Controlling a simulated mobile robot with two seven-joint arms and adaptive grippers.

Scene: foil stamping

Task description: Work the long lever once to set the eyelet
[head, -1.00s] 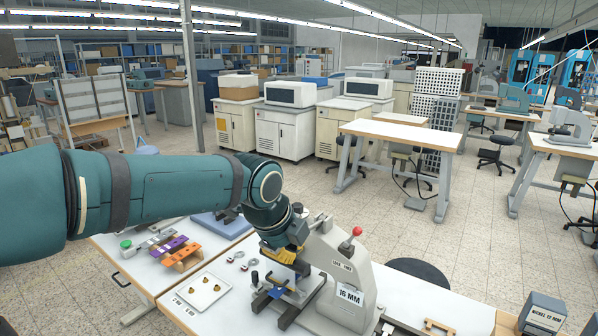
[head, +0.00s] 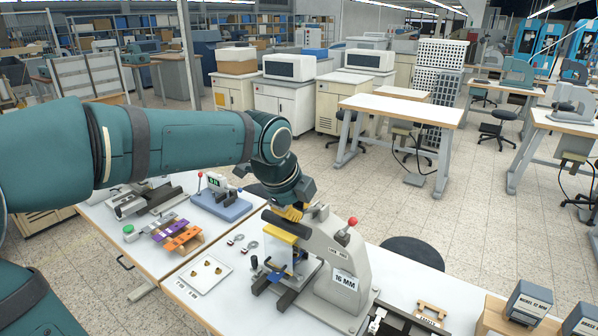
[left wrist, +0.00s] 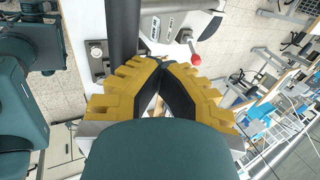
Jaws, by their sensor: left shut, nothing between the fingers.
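The grey press marked 16 MM (head: 334,252) stands on the white table, and it also shows in the left wrist view (left wrist: 175,22). A thick dark bar, which looks like its long lever (head: 278,221), sits above a yellow part (head: 280,234) at the press's front. In the left wrist view the lever (left wrist: 122,35) runs down from the top edge, left of the fingers. My left gripper (head: 291,212) is shut and empty close behind the lever; its yellow toothed fingers (left wrist: 160,62) meet at the tips. Whether it touches the lever is unclear. A blue piece (head: 275,276) lies at the press base. The eyelet cannot be made out.
A red ball knob (head: 352,222) sticks up from the press. A white tray (head: 190,288) with small brass parts lies to the left, near purple and orange strips (head: 183,239). A smaller press on a blue base (head: 222,207) stands behind. Boxes (head: 528,300) occupy the right end.

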